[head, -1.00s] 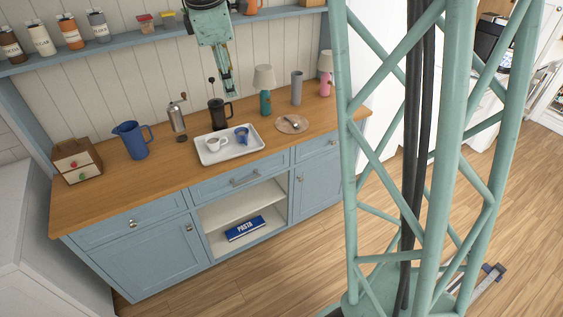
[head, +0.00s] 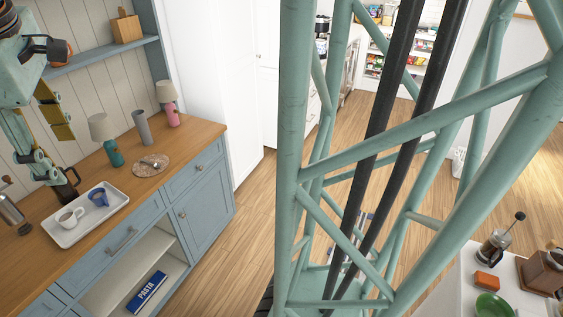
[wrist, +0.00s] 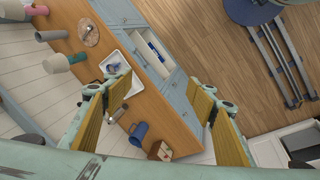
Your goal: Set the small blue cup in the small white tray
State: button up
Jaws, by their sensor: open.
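The small white tray (head: 92,223) lies on the wooden counter in the head view. The small blue cup (head: 97,197) is inside the tray, towards its far right part. A white cup (head: 70,217) is in the same tray to its left. In the wrist view the tray (wrist: 121,60) shows beside the left finger, with the blue cup (wrist: 112,67) in it. My gripper (wrist: 165,100) is open with nothing between its fingers. It is well above the counter and apart from the tray. In the head view it hangs at the left edge (head: 44,168).
A shelf (head: 100,55) runs above.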

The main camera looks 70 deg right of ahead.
jog(key=s+a+m, duration=0.3)
jog(key=s, duration=0.9)
jog(key=s+a+f+m+y, duration=0.1)
jog(key=s+a+m, duration=0.2)
jog(key=s, duration=0.9)
jog(key=shift+s+m+t+y, duration=0.3)
jog(key=shift+s+m, duration=0.1)
jog(key=shift+m, duration=0.4)
jog(key=shift+s, duration=0.1)
notch_tip(320, 180, down, 13)
jog(key=b, duration=1.3)
jog(key=shift+f+b, duration=0.2)
jog(key=shift+b, duration=0.1)
jog(key=shift+a, duration=0.1)
